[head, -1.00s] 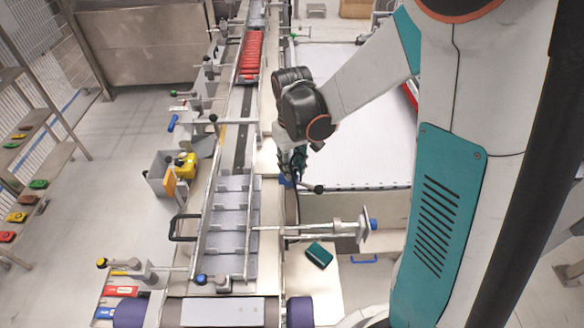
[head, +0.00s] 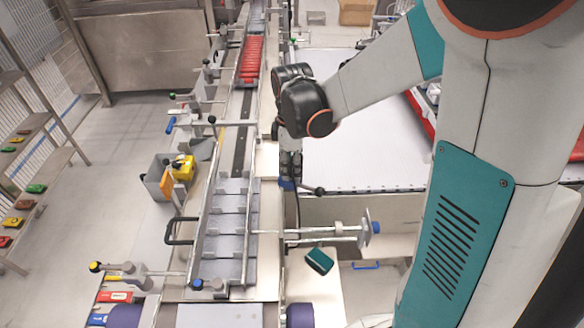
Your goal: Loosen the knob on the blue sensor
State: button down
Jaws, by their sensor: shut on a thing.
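The blue sensor (head: 286,185) is a small blue block at the right side of the conveyor line, near the middle of the head view. My gripper (head: 290,176) points down right at it and partly covers it. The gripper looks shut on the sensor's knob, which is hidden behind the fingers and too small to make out. A dark rod with a round black end (head: 319,191) sticks out to the right, just beside the fingertips.
The conveyor (head: 228,215) with grey compartments runs along the left. A metal rod bracket (head: 345,230) with a blue end reaches right below the gripper. A dark green box (head: 319,260) lies lower. A white table (head: 375,150) is to the right. A yellow bottle (head: 183,167) sits left.

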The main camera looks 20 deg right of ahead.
aim_at(292, 171)
jog(key=n, duration=0.5)
jog(key=shift+n+b, duration=0.3)
jog(key=shift+b, duration=0.1)
jog(key=n, duration=0.5)
jog(key=shift+n+b, duration=0.3)
jog(key=c, duration=1.3)
grip_release()
notch_tip(292, 171, up, 12)
